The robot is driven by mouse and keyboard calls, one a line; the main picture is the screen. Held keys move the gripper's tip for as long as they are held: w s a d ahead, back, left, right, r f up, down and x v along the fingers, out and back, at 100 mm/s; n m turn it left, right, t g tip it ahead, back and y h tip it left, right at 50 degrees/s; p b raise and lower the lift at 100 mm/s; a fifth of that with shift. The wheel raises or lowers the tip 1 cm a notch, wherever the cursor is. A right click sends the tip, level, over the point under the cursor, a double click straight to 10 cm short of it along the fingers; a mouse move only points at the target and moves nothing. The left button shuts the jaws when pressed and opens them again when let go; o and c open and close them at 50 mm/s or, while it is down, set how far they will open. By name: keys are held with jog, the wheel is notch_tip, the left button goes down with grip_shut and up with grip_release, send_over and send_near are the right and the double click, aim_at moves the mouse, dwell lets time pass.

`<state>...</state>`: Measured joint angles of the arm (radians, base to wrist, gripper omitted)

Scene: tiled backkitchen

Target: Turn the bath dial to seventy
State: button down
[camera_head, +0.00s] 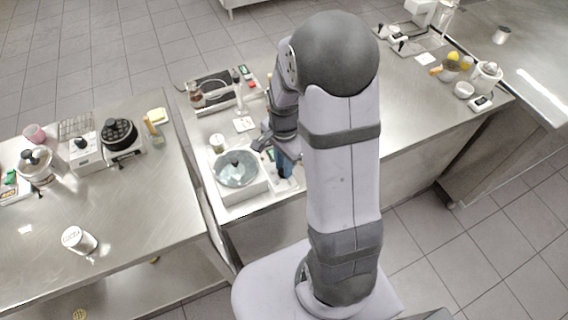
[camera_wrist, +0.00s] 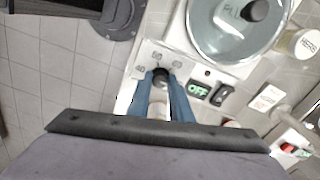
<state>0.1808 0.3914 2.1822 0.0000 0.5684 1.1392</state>
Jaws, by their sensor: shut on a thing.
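The white water bath (camera_head: 238,196) stands on the counter with a round glass lid (camera_head: 237,168) with a dark knob. In the wrist view its front panel (camera_wrist: 146,58) carries a dark dial (camera_wrist: 160,74) ringed by small printed numbers. A 40 is at the left; the others are too small to read surely. Right of the dial are a green OFF display (camera_wrist: 198,89) and a black rocker switch (camera_wrist: 222,95). My gripper (camera_wrist: 160,84) has its blue fingers shut on the dial, partly hiding it. I cannot tell where the dial's pointer is.
A lidded jar (camera_wrist: 304,43) stands close beside the bath. A white card (camera_head: 244,124) lies behind it. A dark tray (camera_head: 213,88) with bottles is farther back. The left counter holds a hotplate (camera_head: 119,136) and a white jar (camera_head: 78,240).

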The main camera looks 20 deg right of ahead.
dwell(0.4)
jog(key=c, duration=1.6)
grip_release()
jog(key=shift+r, duration=0.1)
jog(key=shift+r+b, duration=0.8)
jog(key=shift+r, duration=2.8)
